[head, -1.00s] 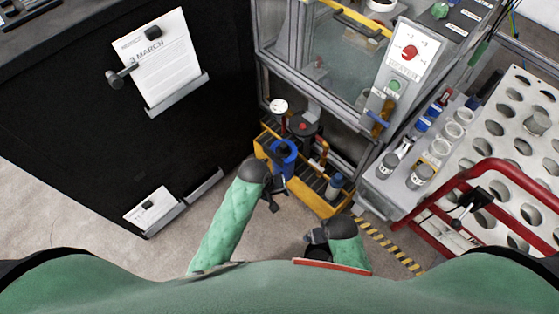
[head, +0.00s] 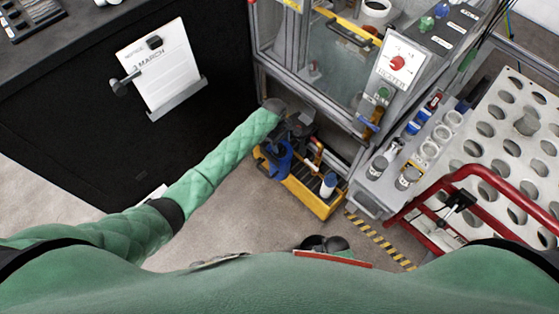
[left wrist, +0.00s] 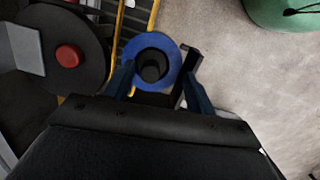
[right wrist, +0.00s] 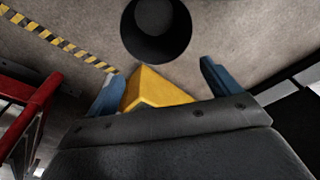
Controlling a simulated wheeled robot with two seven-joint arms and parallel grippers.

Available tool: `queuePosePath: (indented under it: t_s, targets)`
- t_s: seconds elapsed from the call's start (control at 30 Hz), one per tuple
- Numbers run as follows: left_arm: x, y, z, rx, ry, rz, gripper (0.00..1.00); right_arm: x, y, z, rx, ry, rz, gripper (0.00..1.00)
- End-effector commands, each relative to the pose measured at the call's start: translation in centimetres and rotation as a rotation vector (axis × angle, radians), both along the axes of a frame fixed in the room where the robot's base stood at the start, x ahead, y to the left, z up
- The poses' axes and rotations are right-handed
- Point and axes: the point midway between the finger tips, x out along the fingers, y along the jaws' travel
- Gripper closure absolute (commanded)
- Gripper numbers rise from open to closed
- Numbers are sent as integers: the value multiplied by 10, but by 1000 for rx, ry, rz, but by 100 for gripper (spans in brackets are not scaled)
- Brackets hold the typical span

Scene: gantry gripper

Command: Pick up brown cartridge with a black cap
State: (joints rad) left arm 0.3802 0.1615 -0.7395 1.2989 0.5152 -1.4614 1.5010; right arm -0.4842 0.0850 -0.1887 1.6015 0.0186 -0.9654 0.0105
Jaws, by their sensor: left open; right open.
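I cannot make out a brown cartridge with a black cap for certain in any view. Several small capped cartridges stand in the grey rack (head: 365,190) right of centre in the head view. My left gripper (head: 303,126) is open above the yellow-framed unit, away from the rack. In the left wrist view, its fingers (left wrist: 156,85) straddle a blue ring with a black centre (left wrist: 165,50), contact unclear. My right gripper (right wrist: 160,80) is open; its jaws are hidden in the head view.
The yellow-framed unit (head: 318,202) stands on the floor below the glass cabinet (head: 345,75). A red rail (head: 475,168) borders the white perforated board (head: 485,98) at right. A black cabinet (head: 70,110) fills the left. Bare floor (head: 235,220) lies in front.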

Motion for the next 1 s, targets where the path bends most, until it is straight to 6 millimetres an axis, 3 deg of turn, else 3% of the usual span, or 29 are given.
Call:
queuePosePath:
  t_s: [0.1,0.3,0.63,1.0]
  targets:
    - [20,9,5,25,10,61,44,-5,-4,-9,-5,3,0,11]
    - [31,14,3,42,19,107,44,-9,-7,-17,-8,4,-1,11]
    - [28,12,-24,43,20,108,44,-12,-11,-31,-12,-5,1,11]
    - [23,8,-64,42,19,108,44,-21,-21,-62,-21,-24,8,11]
